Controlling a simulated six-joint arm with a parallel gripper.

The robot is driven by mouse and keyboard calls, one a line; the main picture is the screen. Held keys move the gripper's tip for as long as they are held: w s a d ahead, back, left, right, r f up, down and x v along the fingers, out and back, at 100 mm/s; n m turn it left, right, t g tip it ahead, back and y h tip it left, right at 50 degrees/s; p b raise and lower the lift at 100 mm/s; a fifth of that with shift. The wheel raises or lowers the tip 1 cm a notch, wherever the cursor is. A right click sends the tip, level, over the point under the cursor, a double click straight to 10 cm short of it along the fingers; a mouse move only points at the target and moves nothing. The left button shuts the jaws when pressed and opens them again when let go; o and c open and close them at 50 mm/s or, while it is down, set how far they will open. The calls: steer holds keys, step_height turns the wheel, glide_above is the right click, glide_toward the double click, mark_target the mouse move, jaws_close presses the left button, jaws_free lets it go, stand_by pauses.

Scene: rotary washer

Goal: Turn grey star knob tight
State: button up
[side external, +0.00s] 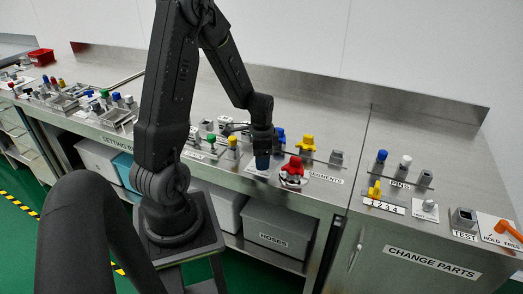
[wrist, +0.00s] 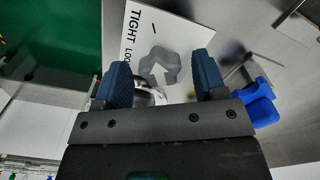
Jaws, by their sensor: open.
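The grey star knob (wrist: 172,66) shows in the wrist view with a white arrow on it, on a white plate (wrist: 180,32) lettered TIGHT and a partly hidden word starting LOO. The arrow points up in the picture, a little to the left. My gripper (wrist: 160,62) is open, with one blue finger on each side of the knob in this view. I cannot tell whether the fingers touch it. A shiny metal part shows below the knob, near the left finger. In the side external view my gripper (side external: 262,162) points down over the bench and hides the knob.
A red knob (side external: 292,167) stands just right of my gripper, with a yellow part (side external: 307,143) behind it. A blue part (wrist: 256,103) lies right of the fingers in the wrist view. Several coloured pegs and fixtures line the bench on both sides.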

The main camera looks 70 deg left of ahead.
step_height(320, 180, up, 14)
stand_by(0.5)
steer(key=shift+f, duration=0.1)
steer(key=s+d+r+n+t, duration=0.1)
steer(key=s+d+r+t, duration=0.1)
steer(key=d, duration=0.9)
steer(key=s+d+r+n+t, duration=0.2)
steer(key=s+d+r, duration=0.3)
steer(key=d, duration=0.5)
steer(key=shift+d+r+t, duration=0.4)
steer(key=shift+r+t, duration=0.2)
steer(key=shift+t, duration=0.2)
